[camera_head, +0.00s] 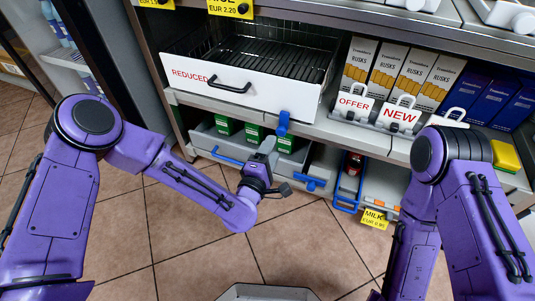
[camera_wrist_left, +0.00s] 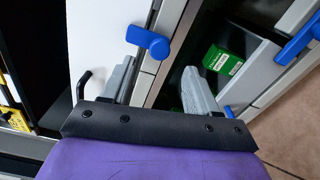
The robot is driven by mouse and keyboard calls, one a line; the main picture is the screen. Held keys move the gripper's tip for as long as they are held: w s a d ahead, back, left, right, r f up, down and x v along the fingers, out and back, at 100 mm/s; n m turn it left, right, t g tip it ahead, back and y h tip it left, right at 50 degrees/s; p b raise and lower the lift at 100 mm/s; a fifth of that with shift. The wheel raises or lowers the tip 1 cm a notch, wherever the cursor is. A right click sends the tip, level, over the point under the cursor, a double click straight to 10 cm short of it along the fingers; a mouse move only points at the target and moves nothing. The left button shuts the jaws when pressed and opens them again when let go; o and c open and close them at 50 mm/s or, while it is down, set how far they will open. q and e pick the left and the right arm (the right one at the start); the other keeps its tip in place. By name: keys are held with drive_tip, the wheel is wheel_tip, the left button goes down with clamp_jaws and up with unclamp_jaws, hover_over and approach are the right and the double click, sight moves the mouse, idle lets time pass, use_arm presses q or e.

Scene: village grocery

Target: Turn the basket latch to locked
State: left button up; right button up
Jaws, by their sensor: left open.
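The reduced basket (camera_head: 245,92) has a white front marked REDUCED and a black handle. A blue latch (camera_head: 283,123) sits at the lower right of that front and points roughly up and down. The latch also shows in the left wrist view (camera_wrist_left: 150,41), ahead of the fingertips and nearer the left finger. My left gripper (camera_head: 266,148) is open and empty, just below and left of the latch, apparently apart from it. Its two grey fingers also show in the left wrist view (camera_wrist_left: 160,70). My right gripper is out of view.
Below is a grey drawer (camera_head: 205,138) with green boxes, a blue handle (camera_head: 228,158) and another blue latch (camera_head: 312,183). To the right, rusks boxes (camera_head: 385,68) and OFFER and NEW signs stand on the shelf. A yellow milk label (camera_head: 374,218) hangs lower. Tiled floor is clear in front.

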use_arm(q)
drive_tip(key=v, duration=0.4)
drive_tip(key=shift+s, duration=0.1)
